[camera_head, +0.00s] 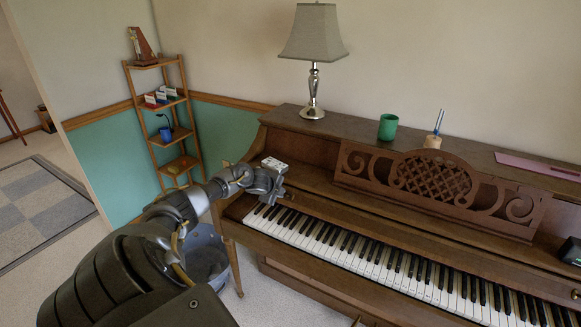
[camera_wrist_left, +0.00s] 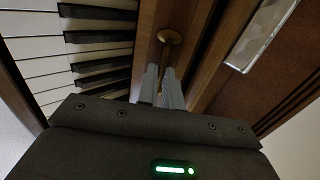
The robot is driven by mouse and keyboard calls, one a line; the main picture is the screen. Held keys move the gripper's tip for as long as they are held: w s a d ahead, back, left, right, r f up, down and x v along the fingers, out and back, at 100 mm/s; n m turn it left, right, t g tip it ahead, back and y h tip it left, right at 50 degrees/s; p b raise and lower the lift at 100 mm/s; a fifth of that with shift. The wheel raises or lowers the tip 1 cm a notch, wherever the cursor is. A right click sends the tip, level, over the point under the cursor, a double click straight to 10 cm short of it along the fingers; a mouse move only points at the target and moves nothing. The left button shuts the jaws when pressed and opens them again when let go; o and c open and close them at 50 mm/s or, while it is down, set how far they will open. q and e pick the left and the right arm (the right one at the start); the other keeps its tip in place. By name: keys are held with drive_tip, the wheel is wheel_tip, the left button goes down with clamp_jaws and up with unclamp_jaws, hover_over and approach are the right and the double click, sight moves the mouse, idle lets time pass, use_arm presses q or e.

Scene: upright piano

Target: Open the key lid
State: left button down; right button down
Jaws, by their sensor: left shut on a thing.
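The piano's brown key lid (camera_head: 345,205) lies back behind the keys, and the row of white and black keys (camera_head: 380,262) is uncovered. My left gripper (camera_head: 277,190) is at the lid's left end, just above the keys. In the left wrist view its fingers (camera_wrist_left: 162,85) are shut at a round brass knob (camera_wrist_left: 170,36) on the lid's wood; the fingers hide part of its stem. A similar brass knob (camera_head: 575,293) shows at the far right in the head view. My right gripper is not in view.
A carved music stand (camera_head: 440,185) rises behind the lid. A lamp (camera_head: 313,85), a green cup (camera_head: 388,127) and a candle-like holder (camera_head: 433,140) stand on top. A small white block (camera_head: 274,164) sits close behind my left gripper. A grey bin (camera_head: 207,258) stands below left.

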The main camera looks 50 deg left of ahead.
use_arm(q)
drive_tip(key=shift+w+a, duration=0.1)
idle(0.3)
drive_tip(key=c, duration=1.6)
unclamp_jaws()
drive_tip(key=shift+o, duration=0.2)
drive_tip(key=v, duration=1)
drive_tip(key=shift+r, duration=0.35)
